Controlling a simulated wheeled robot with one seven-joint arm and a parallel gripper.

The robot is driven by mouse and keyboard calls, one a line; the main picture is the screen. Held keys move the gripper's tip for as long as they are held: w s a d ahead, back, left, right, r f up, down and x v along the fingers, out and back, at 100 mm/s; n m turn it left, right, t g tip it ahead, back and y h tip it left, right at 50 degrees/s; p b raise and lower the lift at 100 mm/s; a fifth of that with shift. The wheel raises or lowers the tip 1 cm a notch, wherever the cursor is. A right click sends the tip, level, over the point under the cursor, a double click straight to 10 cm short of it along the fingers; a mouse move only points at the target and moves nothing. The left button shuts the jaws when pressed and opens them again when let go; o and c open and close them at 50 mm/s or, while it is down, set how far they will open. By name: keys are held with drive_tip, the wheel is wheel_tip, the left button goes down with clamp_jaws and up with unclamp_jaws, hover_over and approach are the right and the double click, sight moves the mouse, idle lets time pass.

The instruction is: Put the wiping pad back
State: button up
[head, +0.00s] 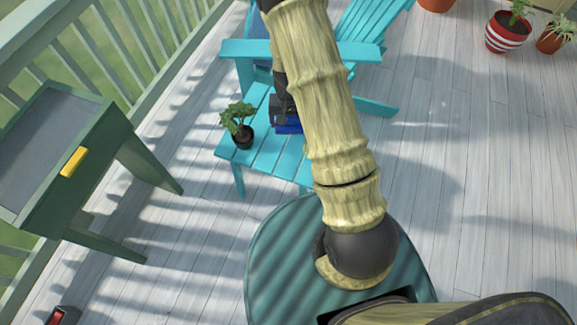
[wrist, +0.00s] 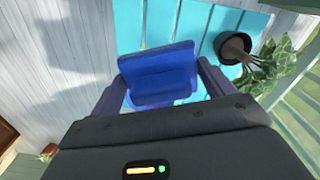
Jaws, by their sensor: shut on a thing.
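The blue wiping pad (wrist: 158,72) shows in the wrist view between the two fingers of my gripper (wrist: 160,88), which is shut on it. In the head view, a blue part of the pad (head: 288,127) shows below my gripper (head: 285,110), over the turquoise side table (head: 270,158). My arm hides part of the gripper and table. I cannot tell whether the pad touches the tabletop.
A small plant in a black pot (head: 243,137) stands on the table's left side. A turquoise chair (head: 365,50) is behind. A green stand (head: 108,150) with a yellow piece (head: 74,161) is at left. Potted plants (head: 507,32) stand back right. Floor at right is clear.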

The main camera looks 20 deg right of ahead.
wheel_tip(320, 180, down, 11)
drive_tip(key=m+b, duration=0.4)
drive_tip(key=b, duration=1.1)
drive_tip(key=shift+s+f, duration=0.15)
drive_tip(key=shift+f, duration=0.05)
drive_tip(key=shift+a+r, duration=0.1)
drive_tip(key=b, duration=0.2)
hover_over(289, 159)
drive_tip(key=shift+s+f, duration=0.1)
drive_tip(key=shift+f, duration=3.05)
drive_tip(key=shift+f+b, duration=0.55)
drive_tip(key=shift+f, duration=1.3)
drive_tip(key=shift+f, duration=0.2)
